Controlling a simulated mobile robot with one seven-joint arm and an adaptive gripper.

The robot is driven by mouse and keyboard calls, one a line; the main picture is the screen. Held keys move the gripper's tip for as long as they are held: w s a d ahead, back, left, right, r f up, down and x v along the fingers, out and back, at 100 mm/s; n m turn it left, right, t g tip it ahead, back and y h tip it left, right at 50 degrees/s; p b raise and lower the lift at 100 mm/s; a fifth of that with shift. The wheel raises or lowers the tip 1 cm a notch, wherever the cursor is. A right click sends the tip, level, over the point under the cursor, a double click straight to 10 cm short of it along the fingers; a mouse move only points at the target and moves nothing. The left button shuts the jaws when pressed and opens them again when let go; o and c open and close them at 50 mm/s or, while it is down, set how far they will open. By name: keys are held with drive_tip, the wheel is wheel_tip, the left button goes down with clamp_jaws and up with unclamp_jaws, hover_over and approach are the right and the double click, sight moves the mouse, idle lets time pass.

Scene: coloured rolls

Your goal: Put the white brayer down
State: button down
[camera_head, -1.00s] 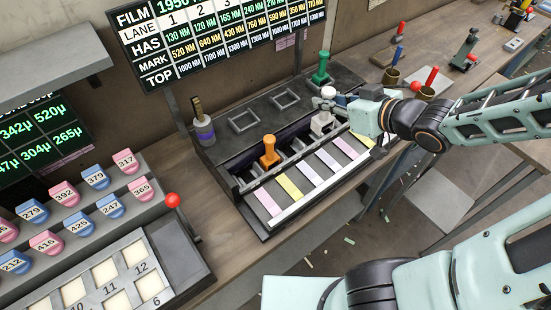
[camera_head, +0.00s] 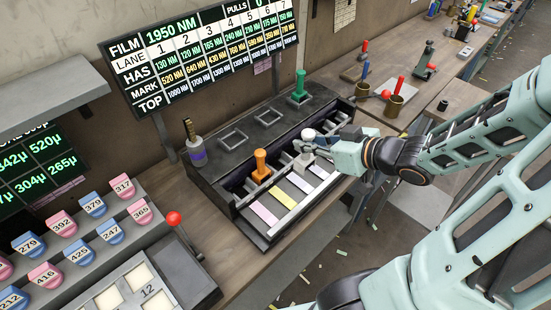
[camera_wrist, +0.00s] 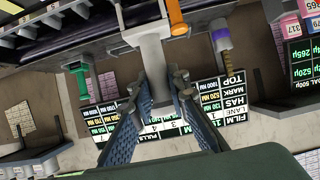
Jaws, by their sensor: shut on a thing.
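The white brayer (camera_head: 305,146) is upright over the long rack (camera_head: 247,228), to the right of the orange brayer (camera_head: 260,166), above the lane strips. My gripper (camera_head: 318,147) is at its right side and shut on it. In the wrist view the white brayer (camera_wrist: 153,52) is held between the fingertips of my gripper (camera_wrist: 159,84). It is at the edge of the rack; I cannot tell whether it touches the rack or hangs just above it.
A green brayer (camera_head: 299,87) stands at the back of the rack, and a purple brayer (camera_head: 194,146) at its left end. Square empty holders (camera_head: 233,138) lie behind the lanes. A lever with a red knob (camera_head: 174,219) rises at front left. Brass cups (camera_head: 394,106) stand to the right.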

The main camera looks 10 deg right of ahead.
drive_tip(key=shift+w+a+f+b, duration=0.75)
drive_tip(key=shift+w+f+b, duration=0.45)
drive_tip(key=shift+w+f, duration=0.9)
drive_tip(key=shift+w+a+f+b, duration=0.7)
drive_tip(key=shift+w+f+b, duration=0.5)
drive_tip(key=shift+w+f, duration=0.8)
drive_tip(key=shift+w+a+f+b, duration=0.75)
drive_tip(key=shift+w+f+b, duration=0.45)
drive_tip(key=shift+w+f, duration=0.9)
drive_tip(key=shift+s, duration=0.1)
drive_tip(key=shift+f, duration=0.2)
drive_tip(key=c, duration=1.8)
unclamp_jaws()
drive_tip(key=shift+c, duration=0.2)
drive_tip(key=shift+r, duration=0.1)
